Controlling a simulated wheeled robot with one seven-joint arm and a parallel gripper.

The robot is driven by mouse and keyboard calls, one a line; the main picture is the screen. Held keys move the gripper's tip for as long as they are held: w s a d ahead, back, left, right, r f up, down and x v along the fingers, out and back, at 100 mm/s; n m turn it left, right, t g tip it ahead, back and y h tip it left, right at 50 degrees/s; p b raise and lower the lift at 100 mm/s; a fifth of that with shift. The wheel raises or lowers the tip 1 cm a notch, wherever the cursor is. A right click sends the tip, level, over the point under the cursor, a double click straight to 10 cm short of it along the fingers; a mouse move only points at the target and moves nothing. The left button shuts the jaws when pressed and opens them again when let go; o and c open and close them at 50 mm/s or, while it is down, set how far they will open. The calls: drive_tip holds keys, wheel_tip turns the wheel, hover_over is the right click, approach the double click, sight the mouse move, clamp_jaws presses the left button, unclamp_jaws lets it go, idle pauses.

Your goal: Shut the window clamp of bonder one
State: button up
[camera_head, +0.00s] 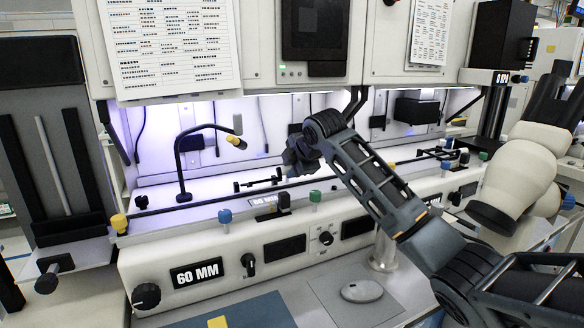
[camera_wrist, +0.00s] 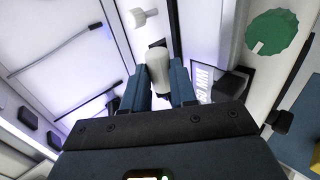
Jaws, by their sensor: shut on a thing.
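My gripper (camera_head: 298,156) reaches into the lit bay of the bonder, above its front ledge. In the wrist view my gripper (camera_wrist: 159,78) has its two blue fingers closed on the sides of a pale rounded handle (camera_wrist: 157,62). The handle looks like part of the window clamp, but I cannot tell its full shape, since my gripper hides its lower end.
A green knob (camera_head: 315,197), a blue knob (camera_head: 225,217) and a yellow knob (camera_head: 119,224) stand along the front ledge. A black gooseneck (camera_head: 181,155) rises at the left of the bay. A 60 MM plate (camera_head: 196,273) marks the front panel. A mouse (camera_head: 362,291) lies below.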

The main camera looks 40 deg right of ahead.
sight(296, 199)
clamp_jaws()
drive_tip(key=f+b, duration=0.1)
drive_tip(key=t+b, duration=0.1)
drive_tip(key=b, duration=0.1)
drive_tip(key=shift+s+a+f, duration=0.15)
drive_tip(key=shift+s+f, duration=0.15)
drive_tip(key=shift+f, duration=0.1)
drive_tip(key=f+t+b, duration=0.1)
drive_tip(key=b, duration=0.2)
drive_tip(key=s+f+t+h+b, duration=0.1)
drive_tip(key=b, duration=0.2)
drive_tip(key=shift+s+a+f+t, duration=0.15)
drive_tip(key=shift+f+t, duration=0.15)
drive_tip(key=shift+f, duration=0.05)
drive_tip(key=shift+s+f, duration=0.15)
drive_tip(key=shift+f, duration=0.25)
drive_tip(key=shift+r, duration=0.15)
drive_tip(key=o, duration=0.7)
unclamp_jaws()
drive_tip(key=shift+b+v, duration=0.4)
drive_tip(key=shift+v, duration=3.45)
